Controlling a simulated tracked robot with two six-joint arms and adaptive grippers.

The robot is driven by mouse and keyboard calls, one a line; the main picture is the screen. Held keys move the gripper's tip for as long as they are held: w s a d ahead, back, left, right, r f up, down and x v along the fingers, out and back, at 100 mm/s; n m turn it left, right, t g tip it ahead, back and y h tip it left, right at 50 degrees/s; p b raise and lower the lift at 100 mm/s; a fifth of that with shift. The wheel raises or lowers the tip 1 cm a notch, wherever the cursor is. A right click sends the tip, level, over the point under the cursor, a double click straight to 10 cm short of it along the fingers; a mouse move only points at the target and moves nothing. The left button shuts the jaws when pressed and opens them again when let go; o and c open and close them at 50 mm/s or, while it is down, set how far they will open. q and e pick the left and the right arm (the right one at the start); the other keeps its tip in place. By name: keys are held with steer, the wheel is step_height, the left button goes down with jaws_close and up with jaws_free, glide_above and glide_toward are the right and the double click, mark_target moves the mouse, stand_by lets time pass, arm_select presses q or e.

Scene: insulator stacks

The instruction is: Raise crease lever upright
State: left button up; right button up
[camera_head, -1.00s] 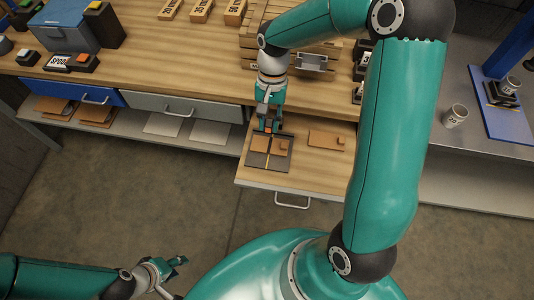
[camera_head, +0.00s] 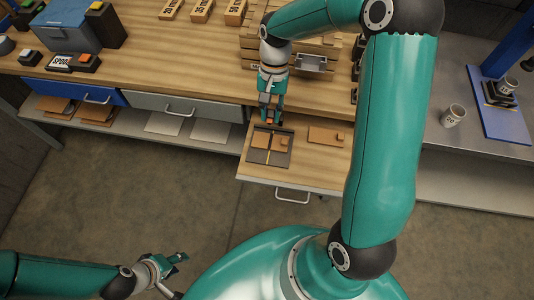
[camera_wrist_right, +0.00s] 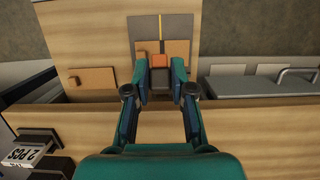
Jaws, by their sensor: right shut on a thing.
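A dark grey crease board (camera_head: 264,158) with a yellow line lies on the pulled-out wooden drawer top, with brown card pieces (camera_head: 286,142) on it. It also shows in the right wrist view (camera_wrist_right: 174,24). The crease lever, dark with an orange tip (camera_wrist_right: 160,60), is at the board's far edge in the head view. My right gripper (camera_wrist_right: 160,72) is shut on the lever, one finger on each side. In the head view the right gripper (camera_head: 270,116) hides most of the lever, so its exact tilt is unclear. My left gripper (camera_head: 182,257) is empty and open, low over the floor.
A brown card with a small block (camera_head: 325,135) lies right of the board. The workbench (camera_head: 180,75) is behind, with a grey drawer (camera_head: 170,105) to the left.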

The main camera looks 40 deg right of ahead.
steer(key=shift+w+d+r, duration=0.1)
steer(key=shift+w+d+r+p, duration=0.25)
steer(key=shift+w+d+p, duration=0.2)
steer(key=shift+d+p, duration=0.1)
steer(key=shift+w+d, duration=0.3)
steer(key=shift+d, duration=0.1)
steer(key=o, duration=0.9)
steer(key=shift+c, duration=0.2)
steer(key=shift+s+a+r, duration=0.1)
steer(key=shift+a+r, duration=0.05)
